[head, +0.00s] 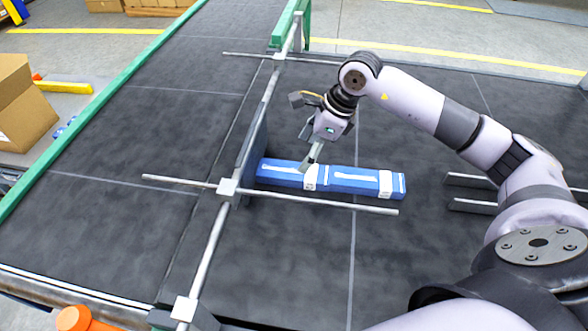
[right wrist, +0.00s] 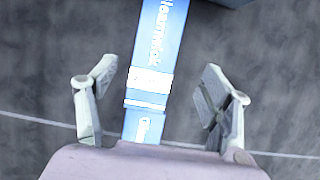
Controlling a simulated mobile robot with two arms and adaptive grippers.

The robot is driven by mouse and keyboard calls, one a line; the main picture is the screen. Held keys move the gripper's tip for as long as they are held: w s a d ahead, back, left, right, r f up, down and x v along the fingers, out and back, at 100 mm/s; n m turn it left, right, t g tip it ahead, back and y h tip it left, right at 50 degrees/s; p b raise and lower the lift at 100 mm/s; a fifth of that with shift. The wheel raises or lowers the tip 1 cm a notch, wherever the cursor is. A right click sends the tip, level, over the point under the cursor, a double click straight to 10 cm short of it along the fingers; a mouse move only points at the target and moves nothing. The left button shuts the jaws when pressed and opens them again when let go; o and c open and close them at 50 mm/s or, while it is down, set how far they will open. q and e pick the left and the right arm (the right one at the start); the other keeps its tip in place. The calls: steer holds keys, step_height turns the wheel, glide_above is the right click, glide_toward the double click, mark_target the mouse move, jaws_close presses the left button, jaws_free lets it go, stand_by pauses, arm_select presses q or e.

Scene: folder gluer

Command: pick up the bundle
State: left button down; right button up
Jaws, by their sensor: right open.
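The bundle (head: 354,181) is a long, flat row of blue cartons with white bands and white print. It lies on the dark belt, its left end close to the upright guide plate (head: 252,150). My right gripper (head: 307,160) is above the bundle, near its left half. In the right wrist view the bundle (right wrist: 156,60) runs between the two open fingers of the gripper (right wrist: 160,100), with a gap on each side. The gripper is empty. The bundle's near end is hidden by the gripper body in that view. My left gripper is not in view.
A metal rod (head: 330,204) crosses just in front of the bundle, joined to a long rail (head: 212,245). Another rod (head: 245,55) lies farther back. Grey prongs (head: 470,181) stand right of the bundle. The belt (head: 110,215) left of the rail is clear.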

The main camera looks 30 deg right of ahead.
mark_target(295, 170)
steer(key=shift+x, duration=0.8)
steer(key=shift+a+f, duration=0.15)
steer(key=p+x, duration=0.2)
steer(key=x, duration=0.2)
steer(key=shift+a+f+p, duration=0.15)
steer(key=shift+f+p, duration=0.05)
steer(key=shift+p, duration=0.1)
steer(key=shift+a+f, duration=0.1)
steer(key=shift+f, duration=0.2)
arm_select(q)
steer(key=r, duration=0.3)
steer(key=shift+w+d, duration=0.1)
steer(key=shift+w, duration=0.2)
arm_select(e)
steer(key=shift+c, duration=0.3)
steer(key=c, duration=1.3)
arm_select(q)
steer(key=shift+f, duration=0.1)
